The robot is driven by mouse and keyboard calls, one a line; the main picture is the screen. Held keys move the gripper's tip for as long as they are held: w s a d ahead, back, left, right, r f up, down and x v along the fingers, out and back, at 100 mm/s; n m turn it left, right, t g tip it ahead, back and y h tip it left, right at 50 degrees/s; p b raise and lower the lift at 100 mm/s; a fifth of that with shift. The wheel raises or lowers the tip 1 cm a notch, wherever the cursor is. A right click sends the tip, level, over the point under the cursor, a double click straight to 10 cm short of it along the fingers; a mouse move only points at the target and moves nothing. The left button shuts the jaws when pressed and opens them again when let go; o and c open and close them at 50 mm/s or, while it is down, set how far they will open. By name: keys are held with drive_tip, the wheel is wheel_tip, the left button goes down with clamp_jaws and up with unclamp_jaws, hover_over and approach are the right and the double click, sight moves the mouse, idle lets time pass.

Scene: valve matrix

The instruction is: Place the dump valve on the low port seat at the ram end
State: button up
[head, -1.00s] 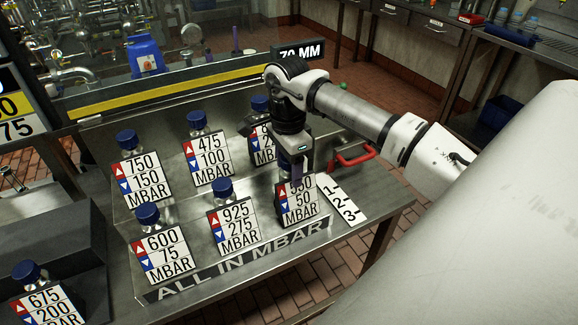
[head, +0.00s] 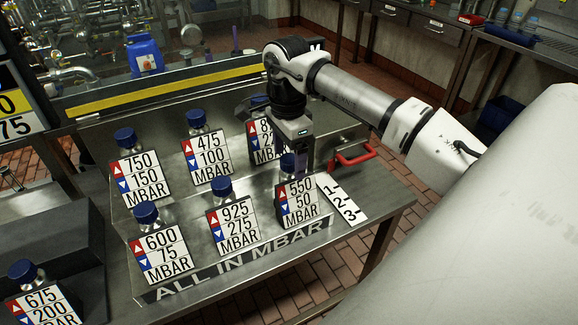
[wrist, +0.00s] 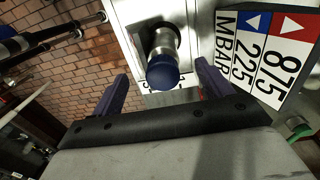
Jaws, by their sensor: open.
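Several blue-capped valves stand on the stepped metal rack, each behind a pressure placard; none is labelled "dump valve". My gripper (head: 298,168) is open, over the front-row valve behind the 550/50 MBAR placard (head: 298,200). That valve's blue cap (head: 287,162) is partly hidden by my gripper in the head view. In the wrist view, a blue-capped valve (wrist: 164,72) with a metal neck lies between my spread fingers (wrist: 163,85), with gaps on both sides. The 875/225 placard (wrist: 265,55) is to its right. I cannot make out the low port seat or ram end.
Close neighbours are the 925/275 placard (head: 232,224) to the left and the 875/225 placard (head: 264,141) behind. A red handle (head: 352,158) and a strip numbered 1, 2, 3 (head: 343,201) lie to the right. A 675/200 valve (head: 24,272) stands at lower left.

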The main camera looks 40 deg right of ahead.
wheel_tip(320, 180, up, 8)
drive_tip(key=shift+w+r+b, duration=0.15)
drive_tip(key=shift+r+b, duration=0.05)
drive_tip(key=shift+b, duration=0.1)
